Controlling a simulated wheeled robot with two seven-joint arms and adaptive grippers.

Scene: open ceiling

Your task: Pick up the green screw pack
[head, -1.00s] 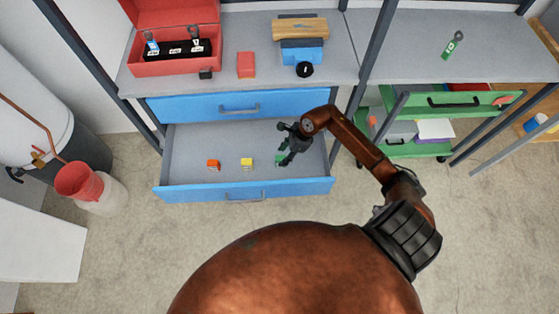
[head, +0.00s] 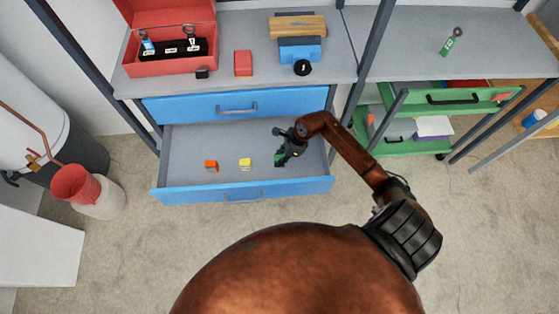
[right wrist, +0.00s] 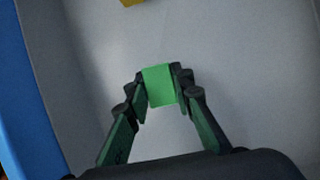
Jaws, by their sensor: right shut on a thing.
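The green screw pack (right wrist: 160,86) is a small green block between the fingers of my right gripper (right wrist: 160,90) in the right wrist view. The fingers are shut on its two sides. In the head view my right gripper (head: 282,158) is over the right part of the open blue drawer (head: 190,140), and the green pack (head: 280,160) shows as a small patch at its fingertips. I cannot tell surely whether the pack is clear of the drawer floor. My left gripper is not in view.
An orange pack (head: 211,165) and a yellow pack (head: 245,163) lie in the drawer to the left. A closed blue drawer (head: 200,108) is above. A red toolbox (head: 172,64) stands on the bench. A green drawer unit (head: 445,104) is at right.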

